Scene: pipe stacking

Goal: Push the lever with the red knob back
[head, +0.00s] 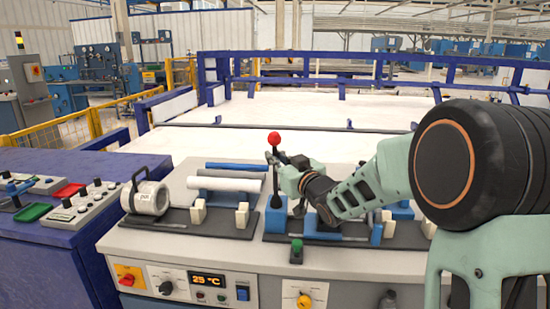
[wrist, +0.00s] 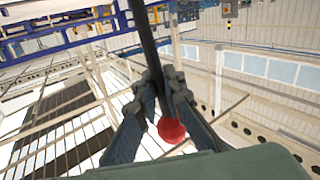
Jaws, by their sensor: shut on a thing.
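The lever is a thin dark rod (head: 276,185) topped by a red knob (head: 274,138), standing about upright at the middle of the grey bench. In the wrist view the red knob (wrist: 171,131) shows between my fingers, and the dark rod (wrist: 147,38) runs away past the fingertips. My gripper (head: 273,157) reaches in from the right and is closed around the rod just below the knob. In the wrist view my gripper (wrist: 166,84) has both dark fingers against the rod. The lever's lower end is partly hidden among blue blocks.
A white pipe (head: 225,184) and a blue pipe (head: 236,166) lie on a rack left of the lever. A white clamp-like cylinder (head: 146,198) stands farther left. A pale surface with blue rails (head: 385,62) lies behind.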

